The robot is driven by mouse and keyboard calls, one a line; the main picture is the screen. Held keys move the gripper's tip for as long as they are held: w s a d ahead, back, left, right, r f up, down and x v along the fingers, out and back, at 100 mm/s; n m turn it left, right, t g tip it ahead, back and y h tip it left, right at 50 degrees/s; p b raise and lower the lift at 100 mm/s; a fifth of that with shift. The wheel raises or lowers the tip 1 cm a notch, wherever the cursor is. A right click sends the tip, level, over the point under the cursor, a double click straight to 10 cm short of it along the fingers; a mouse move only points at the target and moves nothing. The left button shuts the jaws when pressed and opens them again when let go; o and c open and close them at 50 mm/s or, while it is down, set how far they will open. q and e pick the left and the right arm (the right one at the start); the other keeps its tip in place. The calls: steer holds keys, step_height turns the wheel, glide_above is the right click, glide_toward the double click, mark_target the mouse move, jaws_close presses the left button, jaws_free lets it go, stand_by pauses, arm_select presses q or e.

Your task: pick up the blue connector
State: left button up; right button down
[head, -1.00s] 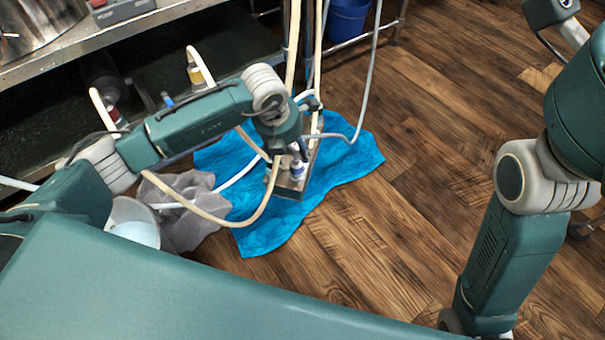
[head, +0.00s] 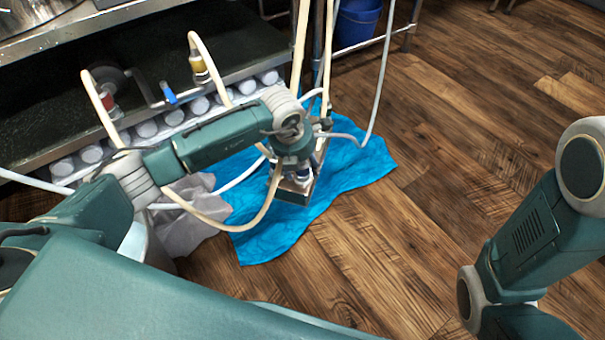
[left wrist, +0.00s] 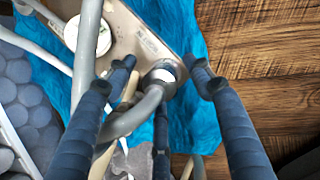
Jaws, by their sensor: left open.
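A small blue connector (head: 168,93) shows at the dark shelf on the left in the head view, between a red and a yellow fitting. My left gripper (head: 300,168) points down over a metal block (head: 292,196) above the blue cloth. In the left wrist view, the open fingers (left wrist: 162,67) stand on either side of a grey hose end with a silver collar (left wrist: 163,74), apart from it. That fitting sits on the metal block's plate (left wrist: 140,35). I cannot tell any blue on it from here. My right gripper is out of view; only its arm shows.
The blue cloth (head: 345,178) lies on the wood floor. Pale hoses (head: 325,60) hang around my left arm. A grey cloth (head: 190,225) lies left. A blue bucket (head: 357,22) stands behind, under a rack. The floor on the right is clear.

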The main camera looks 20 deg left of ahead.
arm_select(q)
steer(key=shift+c, duration=0.5)
steer(key=c, duration=1.1)
steer(key=shift+w, duration=0.1)
steer(key=shift+c, duration=0.2)
steer(key=shift+r, duration=0.1)
